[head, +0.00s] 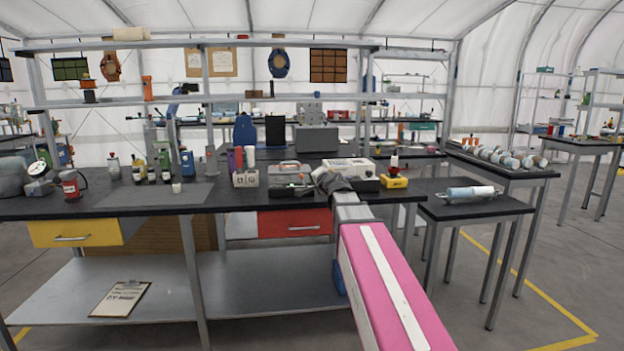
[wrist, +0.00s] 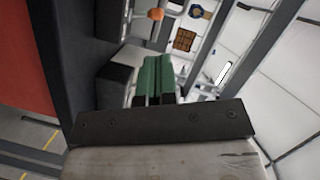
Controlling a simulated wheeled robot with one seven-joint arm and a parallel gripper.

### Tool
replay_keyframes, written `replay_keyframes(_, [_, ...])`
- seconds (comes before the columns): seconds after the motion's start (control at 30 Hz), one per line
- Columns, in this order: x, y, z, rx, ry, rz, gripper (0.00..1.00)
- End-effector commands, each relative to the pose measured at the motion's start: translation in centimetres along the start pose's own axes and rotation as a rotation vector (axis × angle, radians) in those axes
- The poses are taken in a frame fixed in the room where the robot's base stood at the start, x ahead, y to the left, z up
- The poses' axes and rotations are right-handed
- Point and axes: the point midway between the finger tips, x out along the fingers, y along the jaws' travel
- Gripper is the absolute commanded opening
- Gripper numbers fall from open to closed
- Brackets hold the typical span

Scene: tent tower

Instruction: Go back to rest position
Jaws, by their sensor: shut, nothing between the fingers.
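My gripper (head: 322,177) shows in the head view at the far end of my outstretched arm, near the front edge of the long black workbench (head: 130,203). In the wrist view its two green fingers (wrist: 156,78) lie side by side, shut, with nothing held between them. The wrist view is turned on its side. The dark bench edge (wrist: 84,60) and the red drawer front (wrist: 25,50) show to the left of the fingers there. The fingertips are too small in the head view to tell how far they are from the bench items.
A grey toolbox (head: 290,168), a white device (head: 350,163) and a yellow-based item (head: 394,181) stand close around my gripper. A small side table (head: 455,208) is to the right. A lower shelf (head: 245,285) holds a clipboard (head: 120,298).

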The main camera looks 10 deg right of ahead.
Motion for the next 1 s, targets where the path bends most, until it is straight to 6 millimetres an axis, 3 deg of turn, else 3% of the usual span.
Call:
replay_keyframes(0.1, [-0.8, 0.0, 0.2, 0.0, 0.0, 0.0, 0.0])
replay_keyframes(0.4, [-0.8, 0.0, 0.2, -0.001, -0.001, 0.001, 0.0])
replay_keyframes(0.53, [-0.9, 1.3, 1.2, -0.026, -0.028, 0.027, 0.0])
replay_keyframes(0.67, [-1.5, 5.6, 4.5, -0.11, -0.123, 0.118, 0.0])
replay_keyframes(0.77, [-2.7, 10.4, 7.9, -0.204, -0.234, 0.22, 0.0])
replay_keyframes(1.0, [-7.9, 21.9, 15.5, -0.414, -0.532, 0.482, 0.0])
